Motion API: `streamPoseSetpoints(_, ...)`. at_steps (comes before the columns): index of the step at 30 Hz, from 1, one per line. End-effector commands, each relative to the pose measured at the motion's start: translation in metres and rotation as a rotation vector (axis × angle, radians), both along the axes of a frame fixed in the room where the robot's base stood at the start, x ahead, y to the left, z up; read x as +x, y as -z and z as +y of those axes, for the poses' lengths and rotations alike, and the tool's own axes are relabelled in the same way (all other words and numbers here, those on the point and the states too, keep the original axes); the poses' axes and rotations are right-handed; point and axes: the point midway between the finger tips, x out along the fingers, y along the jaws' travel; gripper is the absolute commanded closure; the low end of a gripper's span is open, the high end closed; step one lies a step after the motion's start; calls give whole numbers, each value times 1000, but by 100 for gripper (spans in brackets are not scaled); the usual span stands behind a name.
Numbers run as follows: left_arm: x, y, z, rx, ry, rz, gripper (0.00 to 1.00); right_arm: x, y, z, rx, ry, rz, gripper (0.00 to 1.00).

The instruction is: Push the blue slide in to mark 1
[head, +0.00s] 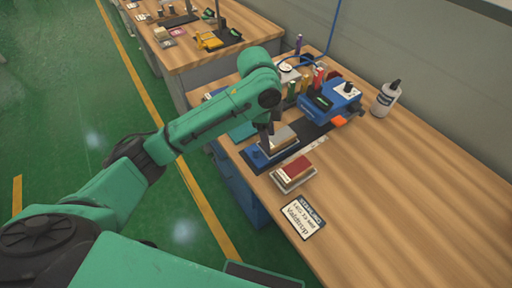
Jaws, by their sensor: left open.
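The blue slide (256,157) sits at the near left end of a dark rail on the wooden bench. A grey block (284,136) lies on the rail assembly just beyond it. My left gripper (270,144) points down over the slide, with its fingers close to the slide and the block. It is open; whether it touches either is too small to tell. A pale strip with markings (316,146) runs beside the rail, but I cannot read mark 1. The blue machine (328,101) stands at the rail's far end. My right gripper is out of view.
A red-topped stack (293,172) lies right beside the slide. A printed label card (301,216) lies nearer. The right part of the bench (420,190) is clear. Another bench (235,45) stands behind.

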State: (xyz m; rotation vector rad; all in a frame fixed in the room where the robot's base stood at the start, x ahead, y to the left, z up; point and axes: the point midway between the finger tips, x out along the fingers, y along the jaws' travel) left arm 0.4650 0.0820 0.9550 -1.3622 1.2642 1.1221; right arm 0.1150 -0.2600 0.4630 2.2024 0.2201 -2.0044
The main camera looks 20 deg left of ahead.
Motion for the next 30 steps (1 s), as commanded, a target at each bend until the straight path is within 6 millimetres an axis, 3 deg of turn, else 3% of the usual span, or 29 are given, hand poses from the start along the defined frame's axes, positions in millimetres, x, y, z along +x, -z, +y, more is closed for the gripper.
streamPoseSetpoints(1,9,-18,13,56,42,-1,43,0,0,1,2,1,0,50)
streamPoseSetpoints(3,13,-35,27,110,91,20,43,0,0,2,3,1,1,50)
streamPoseSetpoints(8,14,-48,40,154,135,46,43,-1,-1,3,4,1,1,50)
streamPoseSetpoints(14,13,-14,40,154,134,50,43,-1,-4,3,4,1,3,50)
streamPoseSetpoints(24,13,73,40,152,134,46,43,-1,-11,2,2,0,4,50)
streamPoseSetpoints(30,14,94,39,151,134,43,43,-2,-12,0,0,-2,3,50)
